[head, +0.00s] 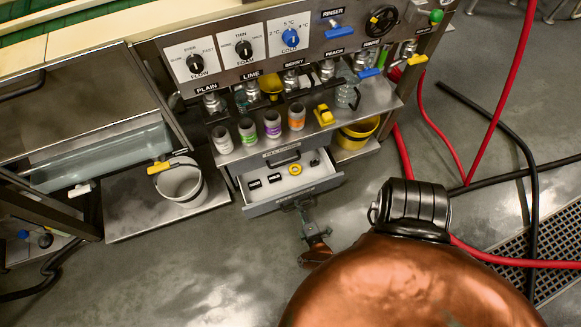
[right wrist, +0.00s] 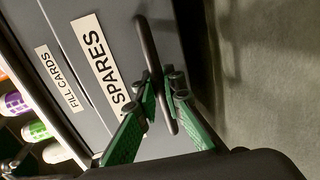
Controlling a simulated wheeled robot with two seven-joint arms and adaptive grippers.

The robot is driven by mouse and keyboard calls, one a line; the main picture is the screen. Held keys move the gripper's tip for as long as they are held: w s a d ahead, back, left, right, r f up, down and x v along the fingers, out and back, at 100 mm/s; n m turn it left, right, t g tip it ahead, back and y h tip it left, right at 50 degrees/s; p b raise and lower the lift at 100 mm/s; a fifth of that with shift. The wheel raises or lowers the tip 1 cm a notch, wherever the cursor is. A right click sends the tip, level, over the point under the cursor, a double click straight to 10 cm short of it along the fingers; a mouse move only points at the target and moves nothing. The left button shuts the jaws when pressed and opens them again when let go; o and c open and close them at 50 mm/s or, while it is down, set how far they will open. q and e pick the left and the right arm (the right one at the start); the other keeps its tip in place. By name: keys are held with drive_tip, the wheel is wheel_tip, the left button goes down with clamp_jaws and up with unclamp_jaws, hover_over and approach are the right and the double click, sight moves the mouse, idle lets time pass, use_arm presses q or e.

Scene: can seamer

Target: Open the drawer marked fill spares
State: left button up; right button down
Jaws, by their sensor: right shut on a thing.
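The grey spares drawer (head: 262,208) stands open at the bottom of the machine in the head view, its pale inside showing. Its front, also in the right wrist view (right wrist: 150,150), has a white label (right wrist: 98,58) reading SPARES; the label's lower end is hidden by my gripper. A dark bar handle (right wrist: 146,42) runs along that front. My right gripper (right wrist: 164,92) is shut on this handle, with one green finger on each side. It also shows in front of the drawer in the head view (head: 304,207). My left gripper is not in view.
A white bucket (head: 181,186) stands left. Floor in front is clear; red hoses lie right.

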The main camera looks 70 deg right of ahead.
drive_tip(key=shift+s, duration=0.35)
drive_tip(key=c, duration=2.3)
unclamp_jaws()
drive_tip(key=shift+w, duration=0.1)
drive_tip(key=shift+a, duration=0.1)
drive_tip(key=shift+w, duration=0.1)
